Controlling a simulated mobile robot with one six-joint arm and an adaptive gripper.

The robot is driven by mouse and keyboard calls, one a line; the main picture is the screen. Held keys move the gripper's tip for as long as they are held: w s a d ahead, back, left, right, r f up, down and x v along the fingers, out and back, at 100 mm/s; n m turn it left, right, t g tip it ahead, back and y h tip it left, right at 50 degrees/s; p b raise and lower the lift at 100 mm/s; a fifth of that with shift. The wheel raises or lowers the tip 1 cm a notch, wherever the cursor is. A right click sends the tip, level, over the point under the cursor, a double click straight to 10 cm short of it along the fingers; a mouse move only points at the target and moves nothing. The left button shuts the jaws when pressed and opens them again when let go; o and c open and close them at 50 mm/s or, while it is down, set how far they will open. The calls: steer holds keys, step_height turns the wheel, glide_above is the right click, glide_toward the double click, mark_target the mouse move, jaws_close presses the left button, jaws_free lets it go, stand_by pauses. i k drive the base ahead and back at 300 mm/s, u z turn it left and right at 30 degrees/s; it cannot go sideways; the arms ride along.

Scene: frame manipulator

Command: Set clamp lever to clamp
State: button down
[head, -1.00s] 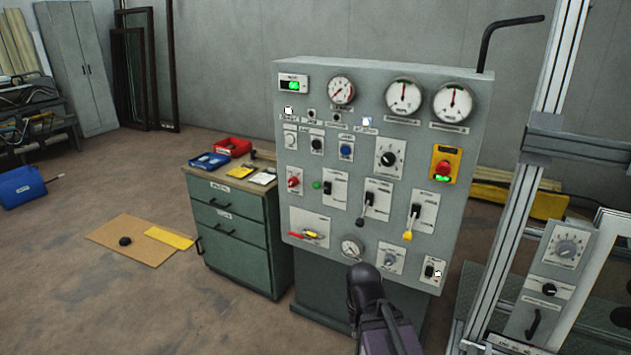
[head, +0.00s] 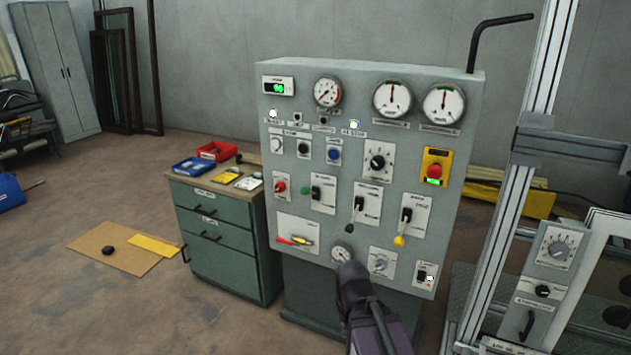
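The grey control panel (head: 268,150) stands in the middle of the head view. It carries a lever with a black knob (head: 351,228) and, to its right, a lever with a yellow knob (head: 399,240); both handles point down. A small red and yellow handle (head: 296,240) lies roughly level at the panel's lower left. The labels are too small to read, so I cannot tell which is the clamp lever. My gripper (head: 348,272) shows as a dark shape in front of the panel's lower edge, below the black-knobbed lever. Its fingers cannot be made out.
A green drawer cabinet (head: 222,254) with red and blue bins stands left of the panel. A metal frame post (head: 505,215) and a smaller control box (head: 557,245) stand to the right. A brown sheet (head: 110,250) lies on open floor at the left.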

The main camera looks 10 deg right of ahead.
mark_target(305, 191)
steer(key=i, duration=0.85)
steer(key=u, duration=0.05)
